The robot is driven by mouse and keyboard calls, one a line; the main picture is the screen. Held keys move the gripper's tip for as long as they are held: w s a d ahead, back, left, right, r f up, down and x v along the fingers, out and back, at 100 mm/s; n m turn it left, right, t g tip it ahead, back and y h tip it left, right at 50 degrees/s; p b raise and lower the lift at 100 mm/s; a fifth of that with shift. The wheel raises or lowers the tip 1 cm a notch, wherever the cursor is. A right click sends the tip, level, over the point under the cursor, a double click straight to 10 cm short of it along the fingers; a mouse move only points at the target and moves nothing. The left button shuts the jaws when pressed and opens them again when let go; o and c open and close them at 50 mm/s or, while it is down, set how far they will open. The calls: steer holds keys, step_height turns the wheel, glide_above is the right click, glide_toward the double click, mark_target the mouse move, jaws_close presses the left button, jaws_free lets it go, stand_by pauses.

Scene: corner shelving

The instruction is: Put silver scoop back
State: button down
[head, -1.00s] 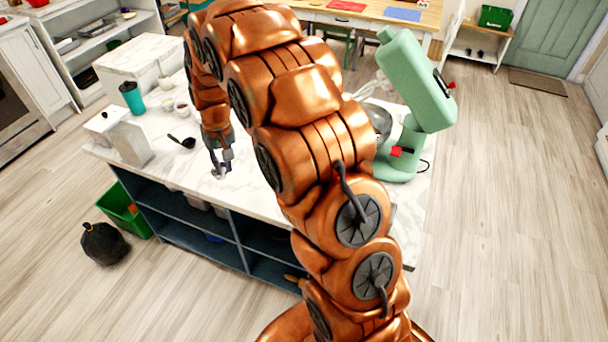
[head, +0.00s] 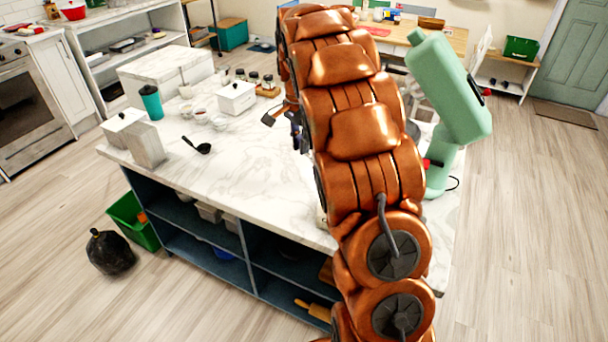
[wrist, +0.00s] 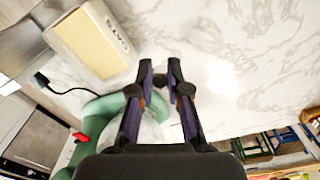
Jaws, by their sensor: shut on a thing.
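My gripper (head: 300,142) is partly hidden behind my arm in the head view, above the marble counter (head: 255,185). In the wrist view its two dark fingers (wrist: 160,68) are close together over the white marble. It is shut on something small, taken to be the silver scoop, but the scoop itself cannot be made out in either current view. A black ladle (head: 203,149) lies on the counter, apart from my gripper.
The green stand mixer (head: 448,90) stands at the counter's right end. A cream box (wrist: 90,38) shows in the wrist view. White canisters (head: 236,97), small bowls (head: 219,123) and a teal cup (head: 151,102) stand at the left and back. The counter's front middle is clear.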

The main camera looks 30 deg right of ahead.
step_height(320, 180, down, 8)
steer(key=p, duration=0.2)
stand_by(0.3)
steer(key=shift+f, duration=0.15)
steer(key=c, duration=1.1)
jaws_free()
steer(key=shift+c, duration=0.2)
